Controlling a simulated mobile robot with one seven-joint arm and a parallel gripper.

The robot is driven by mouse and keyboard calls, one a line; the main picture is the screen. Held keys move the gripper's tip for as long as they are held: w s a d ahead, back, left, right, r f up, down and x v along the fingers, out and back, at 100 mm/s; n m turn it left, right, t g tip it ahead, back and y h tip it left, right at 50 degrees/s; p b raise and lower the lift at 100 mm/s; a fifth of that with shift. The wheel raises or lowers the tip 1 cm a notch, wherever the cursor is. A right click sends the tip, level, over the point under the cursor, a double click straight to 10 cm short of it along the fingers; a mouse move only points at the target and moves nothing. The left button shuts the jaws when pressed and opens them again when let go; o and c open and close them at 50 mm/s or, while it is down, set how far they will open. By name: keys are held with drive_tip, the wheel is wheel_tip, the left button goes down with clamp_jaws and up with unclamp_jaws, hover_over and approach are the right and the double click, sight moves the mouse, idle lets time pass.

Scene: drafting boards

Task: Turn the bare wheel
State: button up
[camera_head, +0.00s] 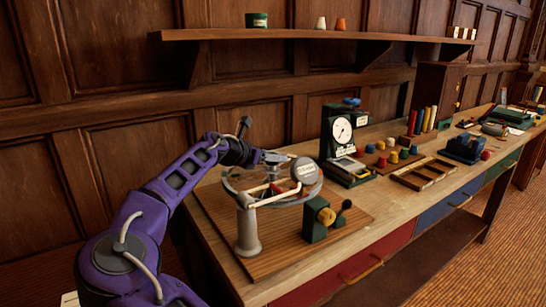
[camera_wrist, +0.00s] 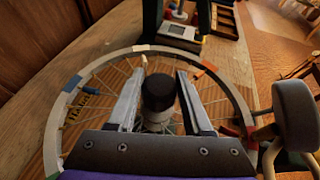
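The spoked wheel (camera_head: 285,203) lies flat above a wooden board, near my end of the bench. In the wrist view its pale rim (camera_wrist: 57,125) carries blue, orange and red patches and some lettering. A black-capped hub (camera_wrist: 158,91) stands at its middle. My gripper (camera_wrist: 163,76) is over the wheel with its two fingers apart, one on each side of the hub as seen from above. Whether the fingers touch the hub or spokes I cannot tell.
A pale post (camera_head: 248,229) with an arm stands at the wheel's front. A dial gauge (camera_head: 341,130) stands behind. A wooden tray (camera_head: 423,173) lies farther right. A shelf (camera_head: 300,34) runs above.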

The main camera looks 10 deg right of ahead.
clamp_jaws()
drive_tip(key=shift+n+y, duration=0.3)
drive_tip(key=n+t+y+p, duration=0.1)
drive_tip(key=n+t+y, duration=0.1)
drive_tip(key=n+t, duration=0.1)
drive_tip(key=shift+y+p, duration=0.35)
drive_tip(key=shift+y, duration=0.05)
drive_tip(key=shift+a+n+t+y, duration=0.1)
drive_tip(key=shift+n+t+y, duration=1)
drive_tip(key=shift+n+y, duration=0.7)
drive_tip(key=o, duration=0.7)
unclamp_jaws()
